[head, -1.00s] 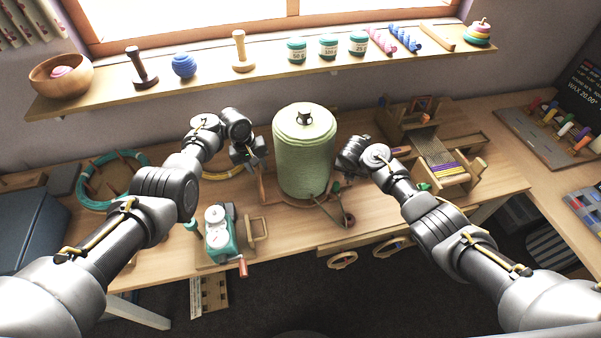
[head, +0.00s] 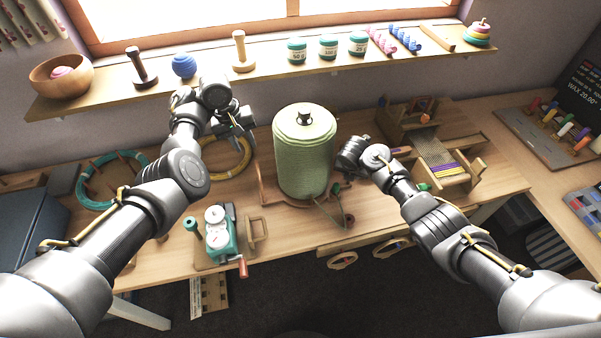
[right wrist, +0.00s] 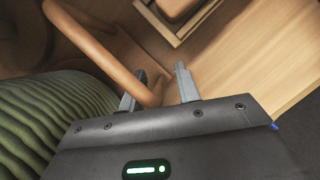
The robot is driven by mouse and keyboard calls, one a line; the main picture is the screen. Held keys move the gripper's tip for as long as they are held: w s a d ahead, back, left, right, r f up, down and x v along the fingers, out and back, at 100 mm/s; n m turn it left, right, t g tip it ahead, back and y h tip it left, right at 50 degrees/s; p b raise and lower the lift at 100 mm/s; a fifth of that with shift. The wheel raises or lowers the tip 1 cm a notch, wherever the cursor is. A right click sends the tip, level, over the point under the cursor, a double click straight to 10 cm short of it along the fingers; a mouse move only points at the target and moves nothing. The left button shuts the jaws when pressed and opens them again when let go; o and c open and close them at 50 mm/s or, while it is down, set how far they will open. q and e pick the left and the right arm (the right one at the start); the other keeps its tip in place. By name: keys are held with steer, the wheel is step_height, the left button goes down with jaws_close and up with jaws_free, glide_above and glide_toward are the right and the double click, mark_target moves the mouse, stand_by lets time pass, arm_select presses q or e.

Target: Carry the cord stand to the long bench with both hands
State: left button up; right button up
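The cord stand (head: 304,160) is a tall drum wound with pale green cord, with a dark knob on its lid and a wooden base and handles. It stands upright on the wooden table. Its left handle (head: 262,186) is free. My left gripper (head: 246,131) is up and left of that handle, apart from the stand, and looks open and empty. My right gripper (head: 345,164) is at the stand's right side. In the right wrist view its fingers (right wrist: 156,90) are apart, with the brown handle bar (right wrist: 105,50) between them and a gap on one side. The green cord (right wrist: 50,120) fills the left.
A teal hand-cranked device (head: 220,234) stands in front of the stand on the left. Yellow (head: 230,168) and teal (head: 85,192) cord rings lie behind. A wooden loom (head: 440,155) is on the right. A shelf (head: 215,82) with small items runs along the window.

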steer(key=shift+r, duration=0.1)
steer(key=v, duration=1.1)
steer(key=shift+s+r, duration=0.25)
steer(key=shift+r, duration=0.1)
